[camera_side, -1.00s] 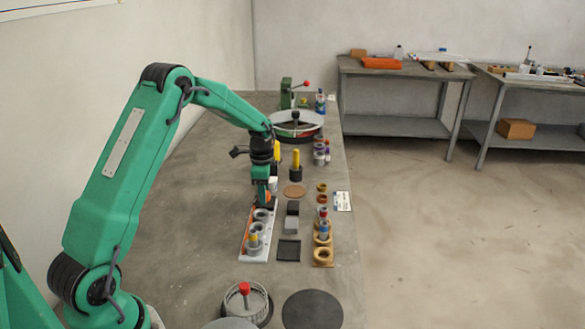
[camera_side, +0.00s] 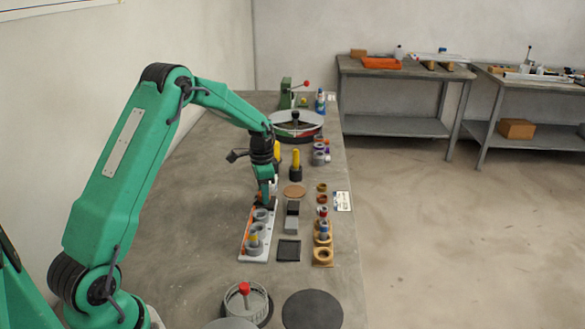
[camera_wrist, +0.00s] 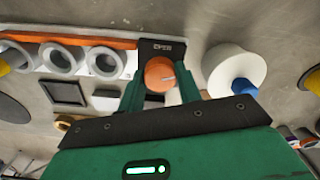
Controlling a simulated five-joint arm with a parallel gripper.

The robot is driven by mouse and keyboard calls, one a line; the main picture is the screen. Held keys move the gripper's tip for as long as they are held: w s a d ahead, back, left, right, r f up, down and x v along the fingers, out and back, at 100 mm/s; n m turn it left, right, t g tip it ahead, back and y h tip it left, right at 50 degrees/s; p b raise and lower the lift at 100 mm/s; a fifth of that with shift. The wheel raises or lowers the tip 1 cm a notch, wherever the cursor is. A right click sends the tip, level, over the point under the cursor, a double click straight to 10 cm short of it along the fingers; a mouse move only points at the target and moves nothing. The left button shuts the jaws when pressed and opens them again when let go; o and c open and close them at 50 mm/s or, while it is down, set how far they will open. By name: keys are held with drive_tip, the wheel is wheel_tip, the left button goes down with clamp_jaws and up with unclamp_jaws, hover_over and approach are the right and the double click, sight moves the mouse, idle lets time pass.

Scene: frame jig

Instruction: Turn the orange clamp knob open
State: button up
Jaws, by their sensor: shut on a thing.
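The orange clamp knob (camera_wrist: 159,74) shows in the wrist view, between the two green fingers of my gripper (camera_wrist: 161,80). The fingers are shut on its sides. A pale mark shows on the knob's face. The knob sits at a black block (camera_wrist: 163,47) with small white lettering, at the end of the white jig (camera_wrist: 128,62). The jig carries several grey rings (camera_wrist: 102,62) and an orange strip. In the side view my gripper (camera_side: 266,190) is over the far end of the jig (camera_side: 247,257), and hides most of the knob.
A white round thing with a blue part (camera_wrist: 232,70) is close beside the knob in the wrist view. Yellow-topped posts (camera_side: 296,160) stand beyond the jig. Small blocks, a dark tray (camera_side: 289,250) and a row of rings lie right of it. The bench left of the jig is clear.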

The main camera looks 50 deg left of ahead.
drive_tip(key=n, duration=0.7)
drive_tip(key=shift+r, duration=0.1)
drive_tip(key=n, duration=0.7)
idle(0.4)
drive_tip(key=o, duration=1)
drive_tip(key=shift+r, duration=3.9)
